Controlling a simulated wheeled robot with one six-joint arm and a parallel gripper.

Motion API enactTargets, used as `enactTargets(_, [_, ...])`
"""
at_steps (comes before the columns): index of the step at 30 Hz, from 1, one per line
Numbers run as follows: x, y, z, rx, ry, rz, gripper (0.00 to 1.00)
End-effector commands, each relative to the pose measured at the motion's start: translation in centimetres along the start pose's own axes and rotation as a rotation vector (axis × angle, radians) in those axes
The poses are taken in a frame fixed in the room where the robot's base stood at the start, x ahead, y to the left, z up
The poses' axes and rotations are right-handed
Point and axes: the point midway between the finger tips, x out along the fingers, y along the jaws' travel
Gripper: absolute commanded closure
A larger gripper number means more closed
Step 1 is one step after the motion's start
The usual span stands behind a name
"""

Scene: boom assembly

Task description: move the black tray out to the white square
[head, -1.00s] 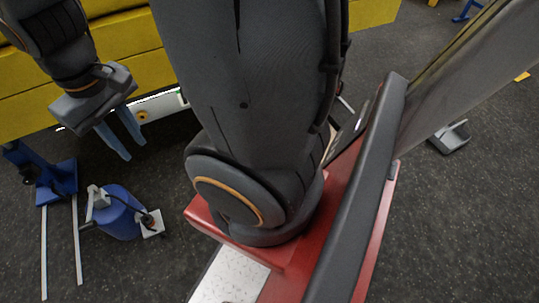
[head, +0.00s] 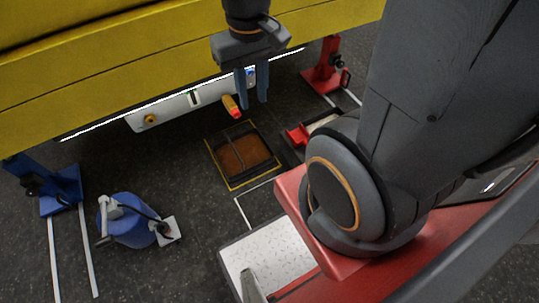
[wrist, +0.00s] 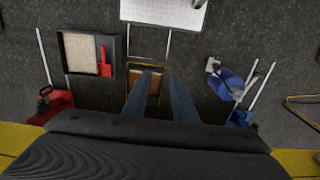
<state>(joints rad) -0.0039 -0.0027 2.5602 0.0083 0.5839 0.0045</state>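The black tray (wrist: 117,58) lies on the floor left of my fingers in the wrist view. It holds a beige pad (wrist: 81,54) and a red scoop (wrist: 105,62). In the head view the tray (head: 290,153) is right of the yellow-edged square, partly hidden by my arm. The white square (wrist: 149,57) is a white outline on the floor, seen empty in the wrist view.
A yellow boom (head: 150,60) spans the back, with a white panel (head: 165,112) beneath it. A yellow-edged square (head: 232,187) with a brown middle lies below my gripper. Red (head: 325,70) and blue (head: 62,190) stands and a blue canister (head: 125,220) are on the floor.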

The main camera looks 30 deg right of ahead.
Motion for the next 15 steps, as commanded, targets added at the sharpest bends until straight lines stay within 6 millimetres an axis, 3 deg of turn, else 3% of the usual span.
enactTargets(8, [0.4, 0.0, -0.2, 0.007, -0.002, -0.002, 0.75])
enactTargets(11, [1.9, 0.2, -1.1, 0.038, -0.009, -0.01, 0.75])
enactTargets(15, [6.3, 0.6, -3.5, 0.131, -0.031, -0.035, 0.75])
